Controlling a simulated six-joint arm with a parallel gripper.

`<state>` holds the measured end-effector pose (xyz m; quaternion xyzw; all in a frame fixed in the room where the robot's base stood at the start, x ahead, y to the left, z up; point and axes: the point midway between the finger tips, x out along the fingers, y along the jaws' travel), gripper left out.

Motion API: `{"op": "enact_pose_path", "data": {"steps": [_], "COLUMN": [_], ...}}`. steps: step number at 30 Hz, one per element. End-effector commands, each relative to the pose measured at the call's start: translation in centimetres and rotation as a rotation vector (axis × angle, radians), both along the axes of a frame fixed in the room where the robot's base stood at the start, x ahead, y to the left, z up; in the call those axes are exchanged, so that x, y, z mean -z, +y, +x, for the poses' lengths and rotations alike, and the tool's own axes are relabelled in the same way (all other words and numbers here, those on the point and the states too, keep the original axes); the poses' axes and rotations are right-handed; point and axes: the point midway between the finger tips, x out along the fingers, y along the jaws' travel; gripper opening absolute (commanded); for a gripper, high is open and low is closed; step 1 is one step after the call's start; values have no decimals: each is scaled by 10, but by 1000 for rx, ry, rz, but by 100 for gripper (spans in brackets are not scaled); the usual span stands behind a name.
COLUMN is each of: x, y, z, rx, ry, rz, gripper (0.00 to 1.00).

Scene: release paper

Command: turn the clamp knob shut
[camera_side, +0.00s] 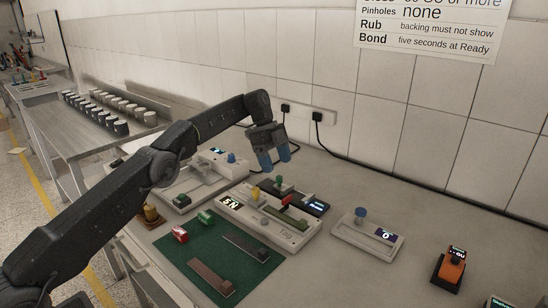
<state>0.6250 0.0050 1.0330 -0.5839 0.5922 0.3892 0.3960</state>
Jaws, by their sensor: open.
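My gripper (275,161) has two blue fingertips pointing down, apart and with nothing visible between them. It hangs above the back of the bench devices. Below it, a white device (292,238) with a small display carries a yellow knob (255,192) and a red part (285,201) beside a green strip. Behind that, a dark device with a display carries a green knob (279,180). Blue knobs stand on the white device at back left (231,158) and on the one at right (361,213). I cannot tell which is the clamp knob or how far it is turned.
A green mat (262,268) in front holds two dark strips and small red (180,234) and green (205,217) pieces. An orange device (451,268) stands at the right. Plugs and cables run along the tiled wall. Bare bench lies between the right-hand devices.

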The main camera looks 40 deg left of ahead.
Motion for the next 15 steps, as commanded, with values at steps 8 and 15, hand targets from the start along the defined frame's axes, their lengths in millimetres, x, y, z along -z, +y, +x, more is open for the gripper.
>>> {"op": "enact_pose_path", "data": {"steps": [8, 15], "x": [-9, -11], "y": [5, 5], "z": [-2, -3], "rx": [-1, -1], "ry": [-1, 0], "rz": [2, 2], "gripper": [70, 70]}}
